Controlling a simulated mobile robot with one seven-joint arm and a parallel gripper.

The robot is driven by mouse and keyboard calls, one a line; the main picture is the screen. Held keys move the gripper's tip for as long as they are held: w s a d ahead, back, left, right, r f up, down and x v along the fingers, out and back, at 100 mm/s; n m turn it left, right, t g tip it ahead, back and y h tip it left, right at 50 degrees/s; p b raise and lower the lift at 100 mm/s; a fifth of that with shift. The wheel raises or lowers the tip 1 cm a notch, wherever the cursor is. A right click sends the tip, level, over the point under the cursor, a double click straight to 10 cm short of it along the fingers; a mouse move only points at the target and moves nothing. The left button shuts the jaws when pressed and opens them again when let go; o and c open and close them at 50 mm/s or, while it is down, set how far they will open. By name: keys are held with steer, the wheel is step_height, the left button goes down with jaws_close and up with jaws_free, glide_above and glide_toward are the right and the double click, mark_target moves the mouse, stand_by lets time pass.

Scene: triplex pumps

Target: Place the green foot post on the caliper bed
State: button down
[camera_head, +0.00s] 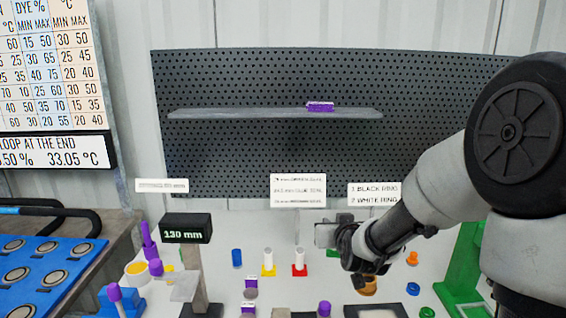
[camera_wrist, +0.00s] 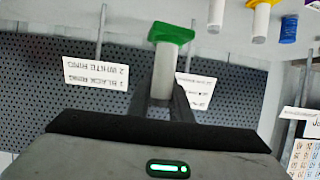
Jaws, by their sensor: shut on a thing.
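My gripper (camera_wrist: 163,100) is shut on the white shaft of the green foot post (camera_wrist: 164,72). The green foot (camera_wrist: 171,33) sticks out beyond the fingertips in the wrist view. In the head view my gripper (camera_head: 326,234) is above the white table, right of centre, and I cannot make out the post there. A device with a black display (camera_head: 186,228) reading "130 mm" stands at left on a grey upright. A pale plate (camera_head: 185,287) beside that upright looks like part of the caliper; I cannot tell for sure which part is its bed.
A yellow-footed post (camera_head: 268,264) and a red-footed post (camera_head: 299,265) stand between the display and my gripper. A blue cylinder (camera_head: 237,257) and small purple-topped parts (camera_head: 251,282) are near the caliper. A green frame (camera_head: 465,265) stands at right. A shelf (camera_head: 270,114) hangs on the pegboard.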

step_height(320, 180, up, 16)
steer(key=p, duration=1.5)
steer(key=shift+s+d, duration=0.15)
steer(key=shift+s, duration=0.25)
steer(key=shift+f, duration=0.2)
